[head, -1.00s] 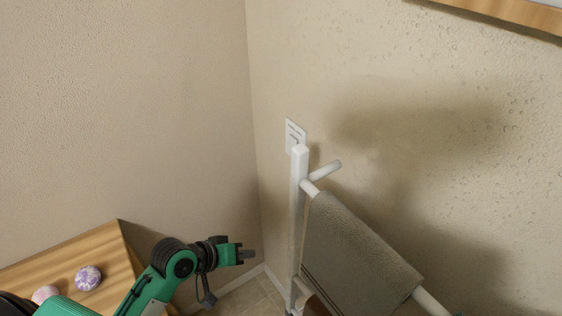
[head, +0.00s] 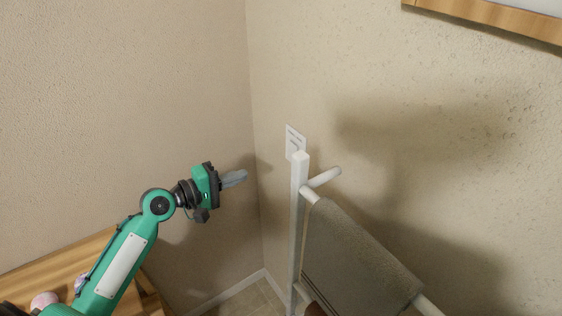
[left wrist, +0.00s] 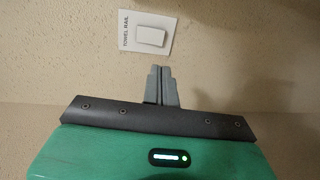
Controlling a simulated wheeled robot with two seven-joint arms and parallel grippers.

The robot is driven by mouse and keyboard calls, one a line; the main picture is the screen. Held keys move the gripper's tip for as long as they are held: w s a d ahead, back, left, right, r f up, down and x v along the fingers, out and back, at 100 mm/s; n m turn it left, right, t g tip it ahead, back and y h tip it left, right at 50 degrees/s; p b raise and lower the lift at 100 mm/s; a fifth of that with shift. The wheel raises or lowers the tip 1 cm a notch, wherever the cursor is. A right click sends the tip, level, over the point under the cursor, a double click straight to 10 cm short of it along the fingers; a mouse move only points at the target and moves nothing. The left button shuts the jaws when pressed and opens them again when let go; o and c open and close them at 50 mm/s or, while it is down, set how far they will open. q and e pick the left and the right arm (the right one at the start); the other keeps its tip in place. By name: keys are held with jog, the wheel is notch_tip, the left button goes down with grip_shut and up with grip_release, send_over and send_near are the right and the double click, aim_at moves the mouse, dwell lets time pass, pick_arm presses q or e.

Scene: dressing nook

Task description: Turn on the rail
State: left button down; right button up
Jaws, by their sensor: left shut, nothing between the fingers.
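The white towel rail (head: 299,230) stands by the right wall, with a grey towel (head: 350,256) over its bars. A white switch plate (head: 294,141) is on the wall behind the top of the rail's post. In the left wrist view the plate (left wrist: 130,42) reads "TOWEL RAIL" and carries a white rocker switch (left wrist: 151,36). My left gripper (head: 244,174) is shut and empty, left of the post and a little lower than the plate in the head view. In the left wrist view its fingertips (left wrist: 161,68) appear just below the plate. My right gripper is out of view.
A wooden surface (head: 50,268) at lower left holds a pale pink ball (head: 44,300) and another ball partly hidden by my left arm. A wood-framed edge (head: 490,16) is on the wall at top right. Bare wall surrounds the corner.

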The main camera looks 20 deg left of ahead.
pick_arm(q)
jog(key=p+x, duration=0.4)
jog(key=x, duration=0.9)
jog(key=shift+w+d+p, duration=0.15)
jog(key=shift+w+p, duration=0.05)
jog(key=shift+p, duration=0.2)
jog(key=shift+w+d+b, duration=0.1)
jog(key=shift+w+b, duration=0.1)
jog(key=shift+b, duration=0.75)
jog(key=shift+s+f, duration=0.1)
